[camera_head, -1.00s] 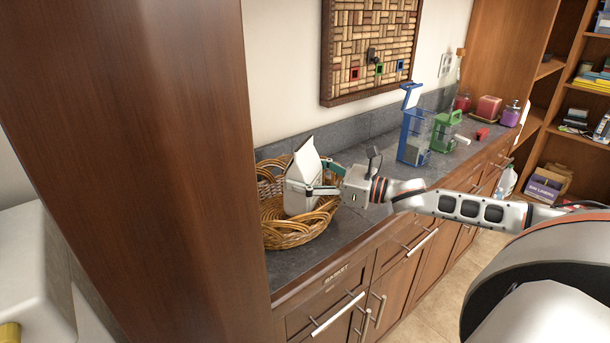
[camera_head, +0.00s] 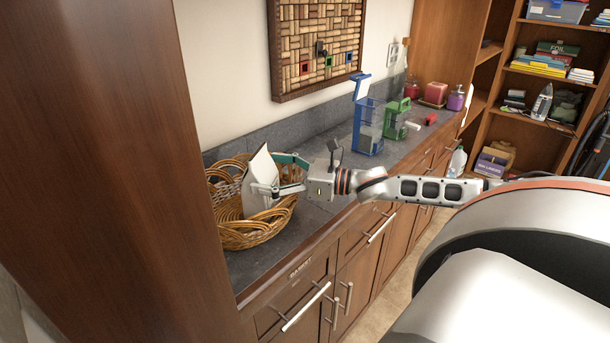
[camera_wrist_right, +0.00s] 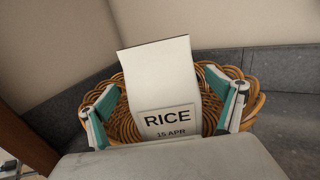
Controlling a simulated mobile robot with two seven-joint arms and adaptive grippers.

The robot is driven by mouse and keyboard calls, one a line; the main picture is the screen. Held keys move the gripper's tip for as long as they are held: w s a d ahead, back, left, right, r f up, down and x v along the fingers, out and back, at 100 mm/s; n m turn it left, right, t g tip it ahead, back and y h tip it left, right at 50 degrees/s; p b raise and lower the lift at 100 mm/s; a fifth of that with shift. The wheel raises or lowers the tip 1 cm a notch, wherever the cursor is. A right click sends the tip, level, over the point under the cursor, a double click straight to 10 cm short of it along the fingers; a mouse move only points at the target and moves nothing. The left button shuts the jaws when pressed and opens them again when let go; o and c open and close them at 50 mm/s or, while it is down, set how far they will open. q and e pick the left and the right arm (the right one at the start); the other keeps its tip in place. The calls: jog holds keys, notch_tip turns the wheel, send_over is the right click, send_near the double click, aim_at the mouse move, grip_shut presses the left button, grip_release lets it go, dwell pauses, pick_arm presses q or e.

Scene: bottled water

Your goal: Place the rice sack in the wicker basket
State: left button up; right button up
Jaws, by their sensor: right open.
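The white rice sack (camera_head: 257,187) stands inside the wicker basket (camera_head: 252,236) on the counter, leaning a little. In the right wrist view the sack (camera_wrist_right: 160,82) shows its "RICE" label facing my gripper, with the basket rim (camera_wrist_right: 262,100) around it. My right gripper (camera_head: 272,175) is over the basket with its fingers on either side of the sack. In the wrist view the fingers of my right gripper (camera_wrist_right: 166,112) are spread wide, with gaps between them and the sack. The sack's base is hidden. My left gripper is not in view.
The dark counter (camera_head: 325,206) is clear just right of the basket. Farther back stand a blue container (camera_head: 368,125), a green container (camera_head: 396,120) and several jars. A tall wooden panel (camera_head: 115,170) rises close on the left. A cork board (camera_head: 318,45) hangs above.

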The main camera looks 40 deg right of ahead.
jog(key=shift+p+v, duration=0.3)
jog(key=shift+v, duration=1.25)
jog(key=shift+p+v, duration=0.4)
jog(key=shift+v, duration=0.65)
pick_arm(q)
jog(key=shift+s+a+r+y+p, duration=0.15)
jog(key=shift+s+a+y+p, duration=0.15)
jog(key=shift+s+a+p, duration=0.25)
pick_arm(e)
jog(key=v, duration=0.5)
jog(key=shift+r, duration=0.1)
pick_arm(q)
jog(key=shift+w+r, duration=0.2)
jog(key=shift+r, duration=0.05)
